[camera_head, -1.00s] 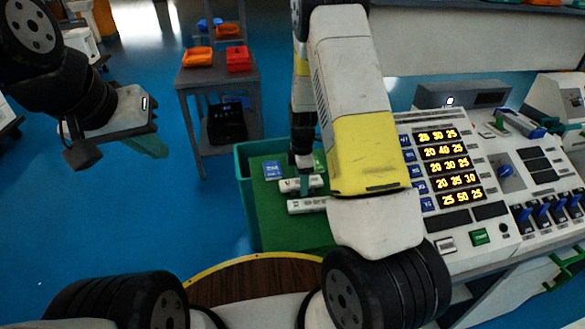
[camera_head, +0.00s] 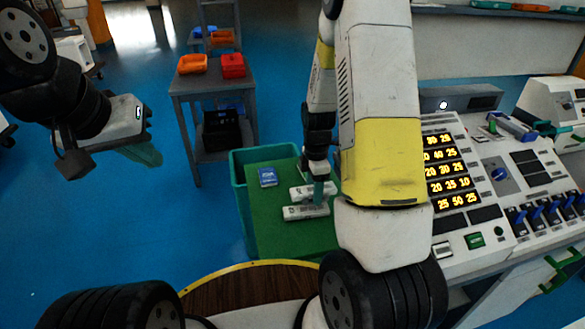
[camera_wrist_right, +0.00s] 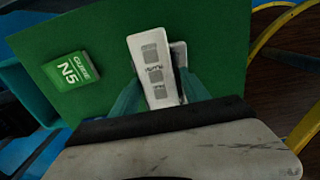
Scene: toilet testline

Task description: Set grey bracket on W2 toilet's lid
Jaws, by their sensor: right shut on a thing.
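Two pale grey bar-like pieces are at the green work surface (camera_head: 285,236). My right gripper (camera_head: 319,190) is shut on the farther one, the grey bracket (camera_head: 301,193). The right wrist view shows the bracket (camera_wrist_right: 152,62) with printed panels between the teal fingers (camera_wrist_right: 160,98). I cannot tell whether it touches the surface. The nearer piece (camera_head: 300,212) lies close beside it; in the wrist view the bracket partly hides it. My left gripper (camera_head: 140,150) hangs over the blue floor, its jaws unclear. I cannot make out a W2 toilet.
A white control panel (camera_head: 470,255) stands to the right. A grey stand (camera_head: 186,86) holds orange and red trays.

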